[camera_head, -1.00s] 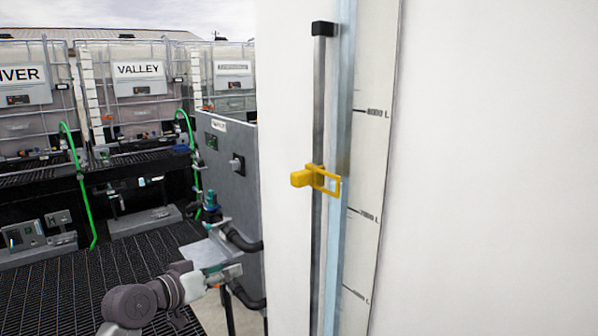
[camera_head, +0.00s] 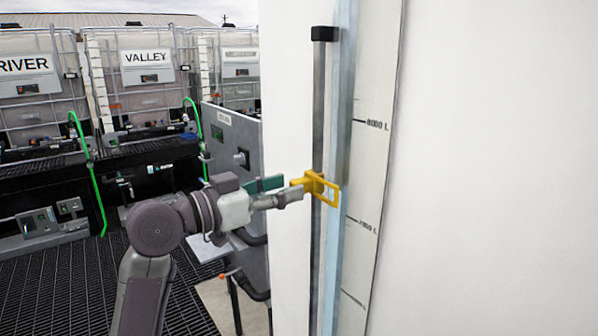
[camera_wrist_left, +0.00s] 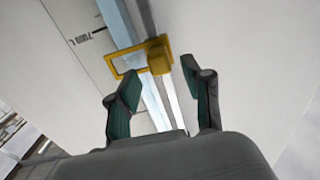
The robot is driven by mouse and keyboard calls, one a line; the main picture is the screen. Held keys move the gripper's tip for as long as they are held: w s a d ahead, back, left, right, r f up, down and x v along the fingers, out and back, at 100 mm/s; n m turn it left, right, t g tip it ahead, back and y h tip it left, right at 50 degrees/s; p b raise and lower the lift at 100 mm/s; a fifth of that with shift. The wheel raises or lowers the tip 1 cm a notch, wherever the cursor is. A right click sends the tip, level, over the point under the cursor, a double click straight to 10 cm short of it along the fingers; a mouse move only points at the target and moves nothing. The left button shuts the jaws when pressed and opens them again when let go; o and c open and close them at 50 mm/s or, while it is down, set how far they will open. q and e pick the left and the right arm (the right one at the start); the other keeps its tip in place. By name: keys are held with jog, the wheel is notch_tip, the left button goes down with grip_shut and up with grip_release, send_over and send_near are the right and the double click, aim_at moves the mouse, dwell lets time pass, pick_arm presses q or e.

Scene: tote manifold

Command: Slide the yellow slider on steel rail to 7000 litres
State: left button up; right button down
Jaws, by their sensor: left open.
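The left wrist view shows a 7000 L mark (camera_wrist_left: 84,38) close to the slider (camera_wrist_left: 158,56). My left gripper (camera_head: 289,189) is open at the slider's knob. In the left wrist view the fingers (camera_wrist_left: 160,76) straddle the line to the knob; contact cannot be told. My right gripper is not in view.
The white tank wall (camera_head: 490,170) fills the right side. A grey control panel (camera_head: 233,150) stands behind my left arm. Caged tanks labelled RIVER (camera_head: 22,64) and VALLEY (camera_head: 145,57) and green hoses (camera_head: 88,170) stand farther back, over dark grating (camera_head: 60,285).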

aim_at(297, 181)
pick_arm(q)
jog(key=shift+p+x, duration=0.55)
jog(key=shift+x, duration=1.35)
jog(key=shift+a, duration=0.15)
grip_shut()
